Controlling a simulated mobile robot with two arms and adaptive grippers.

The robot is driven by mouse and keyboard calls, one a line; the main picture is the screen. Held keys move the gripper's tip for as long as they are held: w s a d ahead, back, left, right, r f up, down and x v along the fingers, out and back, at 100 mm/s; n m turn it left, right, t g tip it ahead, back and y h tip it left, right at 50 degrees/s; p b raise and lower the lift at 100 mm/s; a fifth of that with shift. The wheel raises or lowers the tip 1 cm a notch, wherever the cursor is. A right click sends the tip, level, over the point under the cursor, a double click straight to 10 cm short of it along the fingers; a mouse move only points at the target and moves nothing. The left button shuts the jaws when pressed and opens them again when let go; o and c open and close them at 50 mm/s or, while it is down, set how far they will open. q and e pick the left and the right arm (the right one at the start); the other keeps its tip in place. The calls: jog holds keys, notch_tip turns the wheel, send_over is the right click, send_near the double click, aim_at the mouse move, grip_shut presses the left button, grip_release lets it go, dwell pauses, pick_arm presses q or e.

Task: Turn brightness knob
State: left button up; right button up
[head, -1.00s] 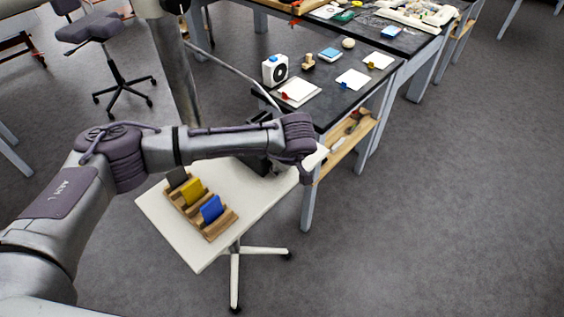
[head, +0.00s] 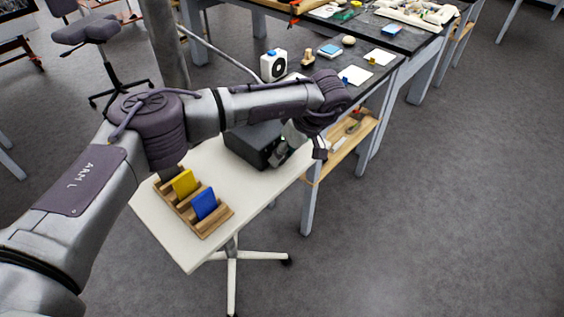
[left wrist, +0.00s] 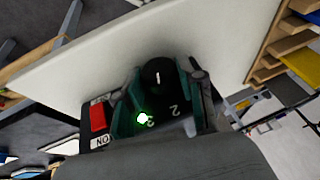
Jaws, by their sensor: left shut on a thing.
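A black box (head: 250,143) stands on the white table (head: 160,225); in the head view my arm partly covers it. My left gripper (head: 277,158) is at its right side. In the left wrist view, a round black knob (left wrist: 157,72) with a short white pointer line sits between the teal-padded fingers of the gripper (left wrist: 160,84), which is shut on it. A red switch (left wrist: 98,118) marked "ON" and a glowing green light (left wrist: 143,118) are on the panel, with a printed "2" beside them. My right gripper is not in view.
A wooden rack (head: 208,229) holds yellow (head: 184,183) and blue (head: 204,204) cards at the white table's near left. A dark bench (head: 385,52) with several small objects stands behind and to the right. The floor at right is clear.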

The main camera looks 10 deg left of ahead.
pick_arm(q)
jog(key=shift+w+g+y+b, duration=0.15)
jog(key=shift+g+y+b, duration=0.35)
jog(key=shift+g+b, duration=0.45)
jog(key=o, duration=1.1)
jog(key=shift+d, duration=0.1)
jog(key=v, duration=1.2)
